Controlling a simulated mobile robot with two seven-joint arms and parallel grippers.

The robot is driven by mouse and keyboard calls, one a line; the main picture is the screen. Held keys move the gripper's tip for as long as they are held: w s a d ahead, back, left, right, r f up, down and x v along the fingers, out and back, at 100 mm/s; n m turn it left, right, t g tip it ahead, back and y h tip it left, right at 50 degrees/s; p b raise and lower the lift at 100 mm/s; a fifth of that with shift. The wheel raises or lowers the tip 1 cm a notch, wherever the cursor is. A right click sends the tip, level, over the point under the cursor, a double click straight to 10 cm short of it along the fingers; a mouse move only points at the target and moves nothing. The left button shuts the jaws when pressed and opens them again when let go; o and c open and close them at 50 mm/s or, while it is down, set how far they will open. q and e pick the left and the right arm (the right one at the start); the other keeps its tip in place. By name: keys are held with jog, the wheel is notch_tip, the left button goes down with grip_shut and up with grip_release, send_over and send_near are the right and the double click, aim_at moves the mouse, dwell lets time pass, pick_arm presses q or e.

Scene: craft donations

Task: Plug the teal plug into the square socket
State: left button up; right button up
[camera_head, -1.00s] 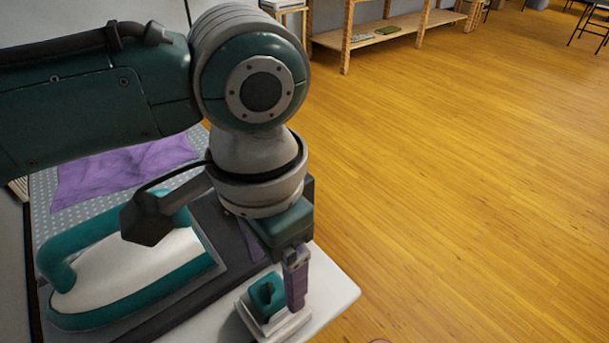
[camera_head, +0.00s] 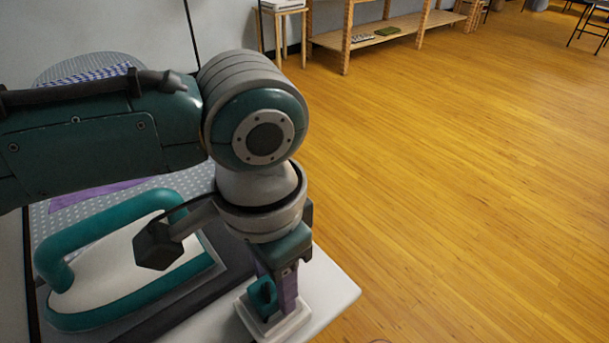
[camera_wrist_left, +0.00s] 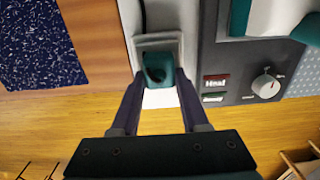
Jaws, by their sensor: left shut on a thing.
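The teal plug (camera_head: 262,293) stands over the pale square socket (camera_head: 296,320) at the front of the white board. In the left wrist view the teal plug (camera_wrist_left: 157,66) lies between the fingertips, within the outline of the square socket (camera_wrist_left: 172,42). My left gripper (camera_head: 280,298) points down and is shut on the plug, one purple finger showing on its right side. It also shows in the left wrist view (camera_wrist_left: 158,77). The plug's underside is hidden, so I cannot tell how deep it sits. My right gripper is not in view.
A teal and white iron (camera_head: 125,270) rests on a dark base left of the socket. The board's edge (camera_head: 345,290) is close on the right, with wooden floor beyond.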

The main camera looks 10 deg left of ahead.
pick_arm(q)
grip_shut()
notch_tip(320, 180, up, 20)
jog(key=p, duration=0.3)
dwell(0.5)
notch_tip(320, 180, down, 12)
jog(key=p, duration=0.4)
jog(key=shift+d+f, duration=0.1)
jog(key=shift+f, duration=0.4)
